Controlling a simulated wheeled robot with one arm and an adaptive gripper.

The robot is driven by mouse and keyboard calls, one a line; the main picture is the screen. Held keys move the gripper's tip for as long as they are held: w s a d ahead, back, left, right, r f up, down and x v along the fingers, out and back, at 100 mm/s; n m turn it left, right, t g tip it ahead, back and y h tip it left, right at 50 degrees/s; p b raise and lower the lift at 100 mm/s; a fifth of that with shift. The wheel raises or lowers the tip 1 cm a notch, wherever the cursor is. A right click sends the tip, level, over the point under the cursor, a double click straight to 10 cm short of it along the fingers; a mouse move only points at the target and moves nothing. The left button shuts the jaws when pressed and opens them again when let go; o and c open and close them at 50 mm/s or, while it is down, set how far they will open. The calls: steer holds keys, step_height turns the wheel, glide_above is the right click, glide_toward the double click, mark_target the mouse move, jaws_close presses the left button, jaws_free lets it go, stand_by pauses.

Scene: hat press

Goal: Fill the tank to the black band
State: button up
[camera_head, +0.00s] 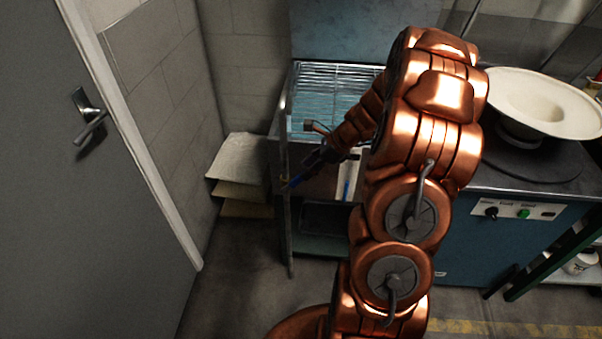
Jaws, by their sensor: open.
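The tank (297,85) stands at the back centre, left of the blue press, with a wire rack over its top and bluish water showing through the wires. A white strip with a blue line (347,190), which looks like a level gauge, is on its front, partly behind my arm. I cannot make out the black band. A small copper-coloured spout or handle (315,127) shows at the tank's front left. My gripper (289,186) is open, beside a thin vertical grey pipe (290,235) at the tank's left front. Whether they touch is unclear.
My copper arm covers much of the middle. The blue press cabinet (465,240) with knobs and a pale hat (540,100) stands right. Stacked sheets (238,160) lie left of the tank. A grey door (60,200) is at far left. Some floor (235,290) is clear.

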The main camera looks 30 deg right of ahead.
steer(key=v, duration=0.6)
steer(key=shift+r, duration=0.25)
steer(key=shift+s+d, duration=0.15)
steer(key=shift+s+d+f+b, duration=0.1)
steer(key=shift+d+f+b, duration=0.1)
steer(key=shift+f+b, duration=0.15)
steer(key=shift+c, duration=1.3)
steer(key=shift+t+y, duration=0.8)
steer(key=shift+y, duration=0.1)
steer(key=s+d+f+b, duration=0.1)
steer(key=f+b, duration=0.1)
steer(key=s+d+f+b, duration=0.3)
steer(key=d+f+b, duration=0.1)
steer(key=shift+s+d, duration=0.2)
steer(key=shift+s, duration=0.15)
jaws_close()
steer(key=w+a+f, duration=0.3)
steer(key=w+a, duration=0.3)
steer(key=a, duration=0.2)
steer(key=shift+w+f, duration=0.3)
steer(key=shift+w, duration=0.05)
